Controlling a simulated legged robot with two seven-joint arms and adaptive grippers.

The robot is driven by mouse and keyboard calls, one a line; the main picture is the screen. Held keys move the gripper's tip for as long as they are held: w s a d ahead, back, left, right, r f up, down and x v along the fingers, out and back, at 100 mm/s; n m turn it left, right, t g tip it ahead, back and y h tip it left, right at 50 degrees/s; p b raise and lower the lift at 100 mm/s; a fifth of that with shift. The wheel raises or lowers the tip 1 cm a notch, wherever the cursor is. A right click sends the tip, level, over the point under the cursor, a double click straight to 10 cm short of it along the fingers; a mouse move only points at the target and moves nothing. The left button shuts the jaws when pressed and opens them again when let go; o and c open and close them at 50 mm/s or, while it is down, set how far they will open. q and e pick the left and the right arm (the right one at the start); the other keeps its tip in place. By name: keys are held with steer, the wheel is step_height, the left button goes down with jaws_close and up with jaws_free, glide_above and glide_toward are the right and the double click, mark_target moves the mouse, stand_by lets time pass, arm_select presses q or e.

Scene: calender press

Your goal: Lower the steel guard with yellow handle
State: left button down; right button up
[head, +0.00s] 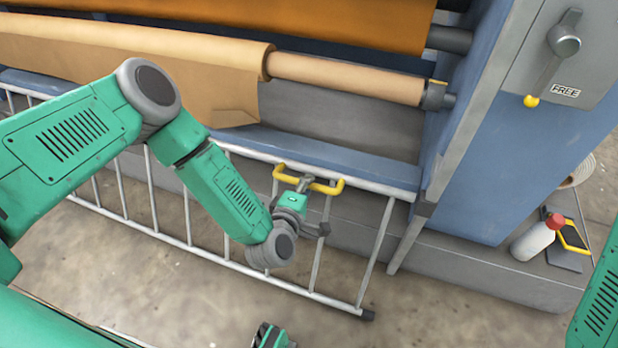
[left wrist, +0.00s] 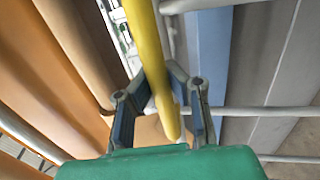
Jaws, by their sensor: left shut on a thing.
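The steel guard (head: 188,219), a ladder-like frame of grey bars, spans the front of the press with its lower rail tilted outward over the floor. In the left wrist view the yellow handle (left wrist: 150,50) runs down between the two dark fingers of my left gripper (left wrist: 158,100).
Brown rolls (head: 345,77) lie behind the guard. A blue side frame (head: 510,150) with a yellow-knobbed lever (head: 545,85) and a FREE label stands right. A white bottle with a red cap (head: 535,238) stands on the grey base at right. The floor in front is clear.

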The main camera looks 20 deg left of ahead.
arm_select(q)
steer(key=shift+s+a+f, duration=0.2)
steer(key=shift+f, duration=0.1)
steer(key=c, duration=1.5)
jaws_free()
steer(key=shift+r, duration=0.15)
steer(key=shift+s+r, duration=0.1)
steer(key=shift+s, duration=0.2)
steer(key=v, duration=1.1)
steer(key=shift+s, duration=0.15)
